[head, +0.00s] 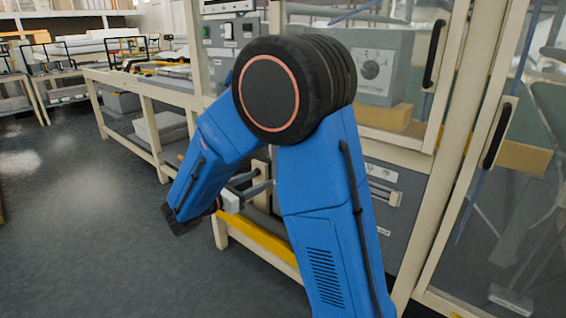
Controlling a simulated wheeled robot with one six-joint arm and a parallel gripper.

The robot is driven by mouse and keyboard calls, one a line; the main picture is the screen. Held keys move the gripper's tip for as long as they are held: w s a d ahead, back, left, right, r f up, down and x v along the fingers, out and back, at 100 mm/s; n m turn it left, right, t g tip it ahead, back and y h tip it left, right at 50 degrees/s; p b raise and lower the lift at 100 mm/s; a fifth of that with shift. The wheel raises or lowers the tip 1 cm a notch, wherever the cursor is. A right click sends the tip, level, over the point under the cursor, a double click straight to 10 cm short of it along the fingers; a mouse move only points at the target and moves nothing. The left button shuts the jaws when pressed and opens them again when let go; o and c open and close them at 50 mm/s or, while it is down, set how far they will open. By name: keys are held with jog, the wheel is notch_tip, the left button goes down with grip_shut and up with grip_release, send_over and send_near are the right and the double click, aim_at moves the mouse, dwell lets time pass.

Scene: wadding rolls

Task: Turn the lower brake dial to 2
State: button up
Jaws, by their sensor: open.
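A grey box behind the clear door carries a round dial (370,69) with a dark centre and marks around it. I cannot tell whether it is the lower brake dial, and its setting is too small to read. A lower grey panel (404,183) has a pale slotted fitting and small labels. My blue arm covers part of this panel, and no second dial is clearly visible there. My gripper (262,183) is open, its grey fingers pointing right towards the machine's lower frame, partly behind my arm. I see nothing between the fingers.
Cream frame posts and clear doors with black handles (434,54) stand at the right. A yellow rail (270,246) runs low along the machine. A long bench (139,84) with grey items beneath stretches away at the left. The dark floor (90,230) at left is clear.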

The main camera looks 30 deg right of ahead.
jog(key=w+d, duration=0.4)
jog(key=d, duration=0.3)
jog(key=w+d+n+t, duration=0.1)
jog(key=w+d, duration=0.2)
jog(key=d, duration=0.4)
jog(key=shift+w+d, duration=0.4)
jog(key=shift+c, duration=0.6)
jog(key=c, duration=0.9)
